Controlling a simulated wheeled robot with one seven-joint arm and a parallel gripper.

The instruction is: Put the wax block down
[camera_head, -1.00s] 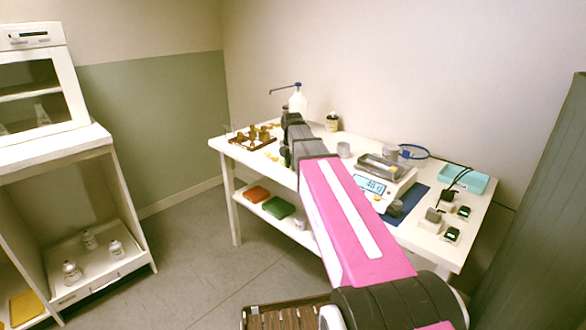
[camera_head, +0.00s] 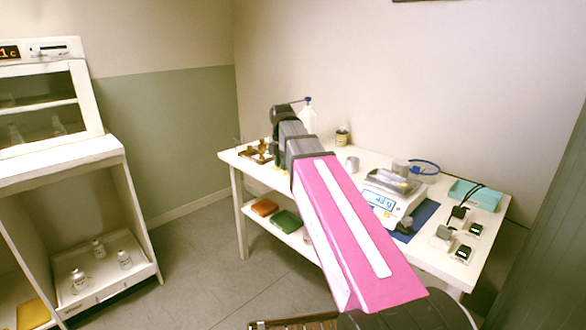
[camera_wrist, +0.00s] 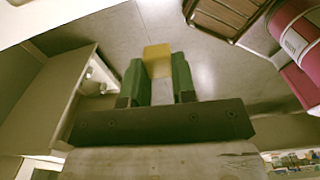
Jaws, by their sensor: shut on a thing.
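The wax block (camera_wrist: 157,53) is a small yellow block in the wrist view. My gripper (camera_wrist: 158,68) is shut on it, with one green finger on each side near the tips. The block is held in the air, with grey floor behind it in that view. In the camera_head view the end of my arm is over the left part of the white table (camera_head: 330,173), near the brown wooden stand. My gripper is mostly hidden behind the arm there, and I cannot make out the block clearly.
The wooden stand (camera_head: 258,151) is at the table's left end. A scale (camera_head: 384,201), a grey cup (camera_head: 352,165), a wash bottle (camera_head: 308,118) and a teal tray (camera_head: 474,195) are on the table. Red (camera_head: 264,207) and green (camera_head: 286,221) blocks lie on the lower shelf. A slatted brown tray (camera_wrist: 228,14) shows below.

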